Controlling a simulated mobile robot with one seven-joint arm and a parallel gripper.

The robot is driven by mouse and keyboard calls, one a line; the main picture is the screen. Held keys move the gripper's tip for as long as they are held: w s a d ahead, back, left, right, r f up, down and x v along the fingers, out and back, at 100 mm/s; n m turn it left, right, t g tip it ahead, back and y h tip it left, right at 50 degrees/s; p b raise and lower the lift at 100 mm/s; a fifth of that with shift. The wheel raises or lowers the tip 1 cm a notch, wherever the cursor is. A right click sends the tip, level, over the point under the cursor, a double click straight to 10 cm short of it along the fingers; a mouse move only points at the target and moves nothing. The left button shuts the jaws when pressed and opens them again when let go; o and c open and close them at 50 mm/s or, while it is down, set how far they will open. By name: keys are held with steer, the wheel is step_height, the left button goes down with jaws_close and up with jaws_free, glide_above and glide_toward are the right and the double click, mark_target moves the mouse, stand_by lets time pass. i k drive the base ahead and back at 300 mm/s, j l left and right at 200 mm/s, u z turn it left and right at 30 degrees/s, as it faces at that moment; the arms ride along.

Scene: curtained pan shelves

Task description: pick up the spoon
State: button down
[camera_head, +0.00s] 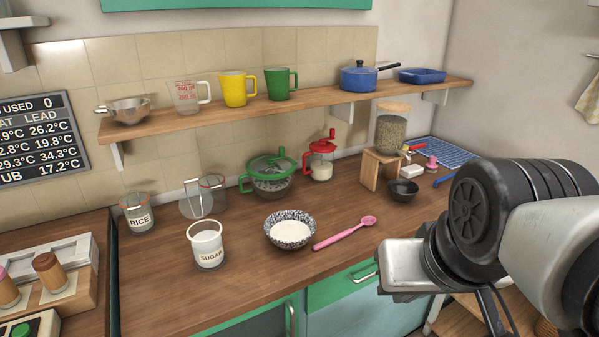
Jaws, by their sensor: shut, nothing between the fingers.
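A pink spoon (343,234) lies on the wooden counter (262,279) near its front edge. Its bowl points to the back right and its handle to the front left. It lies just right of a patterned bowl (291,230) with white contents. My gripper (494,312) is at the lower right, in front of the counter and to the right of the spoon, apart from it. It is shut and empty, pointing down; my arm and the frame edge hide part of it.
A sugar jar (208,246) and a rice jar (138,213) stand to the left. A green-lidded bowl (270,176), a red-topped jar (321,161) and a small dark bowl (403,190) stand behind the spoon. A shelf (306,108) with cups and pans hangs above.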

mark_target(368, 221)
steer(key=i+l+u, duration=0.75)
steer(key=l, duration=0.25)
steer(key=l+u, duration=0.25)
steer(key=i+l, duration=0.05)
steer(key=l, duration=0.05)
